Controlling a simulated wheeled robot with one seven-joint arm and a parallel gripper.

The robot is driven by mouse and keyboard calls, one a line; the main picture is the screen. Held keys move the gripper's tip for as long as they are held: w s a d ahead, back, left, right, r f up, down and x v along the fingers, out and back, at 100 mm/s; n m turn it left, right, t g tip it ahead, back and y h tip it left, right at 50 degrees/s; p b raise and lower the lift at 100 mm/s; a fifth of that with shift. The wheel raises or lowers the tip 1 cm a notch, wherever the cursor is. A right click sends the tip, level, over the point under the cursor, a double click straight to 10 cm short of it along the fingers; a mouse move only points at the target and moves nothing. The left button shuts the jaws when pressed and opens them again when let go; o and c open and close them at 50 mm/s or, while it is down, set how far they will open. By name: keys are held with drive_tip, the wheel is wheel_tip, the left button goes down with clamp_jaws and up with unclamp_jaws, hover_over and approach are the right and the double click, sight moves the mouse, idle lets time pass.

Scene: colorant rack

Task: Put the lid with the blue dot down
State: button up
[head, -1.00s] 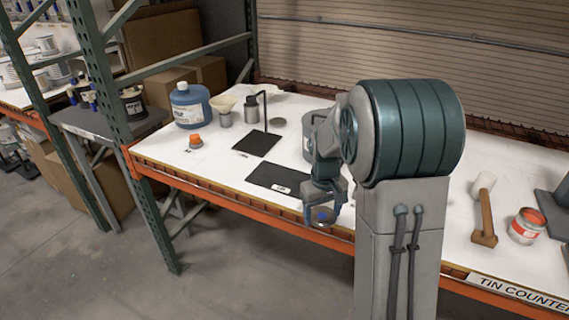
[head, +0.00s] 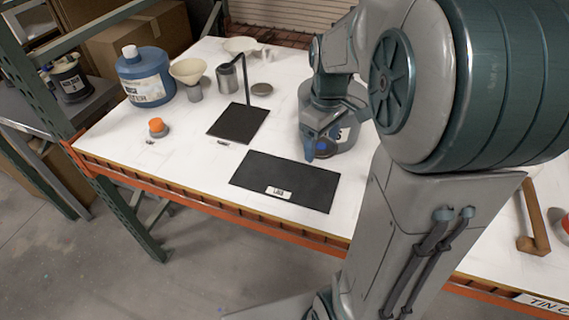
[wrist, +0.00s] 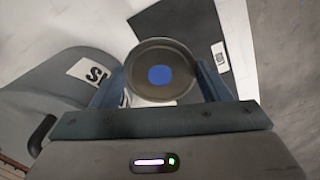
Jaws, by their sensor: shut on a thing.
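The lid with the blue dot (wrist: 161,73) is round and dark grey with a paler rim. It sits between the two fingers of my gripper (wrist: 158,90), which is shut on it.
The grey tin (wrist: 48,85) with a white label is close beside my gripper. A second black mat (head: 238,123) with a bent stand, a blue jug (head: 143,82), a funnel (head: 189,72) and an orange-capped item (head: 157,127) are further left. A flat grey disc (head: 262,89) lies behind.

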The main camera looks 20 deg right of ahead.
hover_over(286, 177)
wheel_tip(286, 177, down, 5)
drive_tip(key=shift+d+r+p, duration=0.1)
drive_tip(key=shift+r+p, duration=0.1)
drive_tip(key=shift+p, duration=0.2)
drive_tip(key=shift+f, duration=2.1)
drive_tip(key=shift+f, duration=0.2)
drive_tip(key=o, duration=0.9)
drive_tip(key=shift+o, duration=0.2)
drive_tip(key=shift+r, duration=0.15)
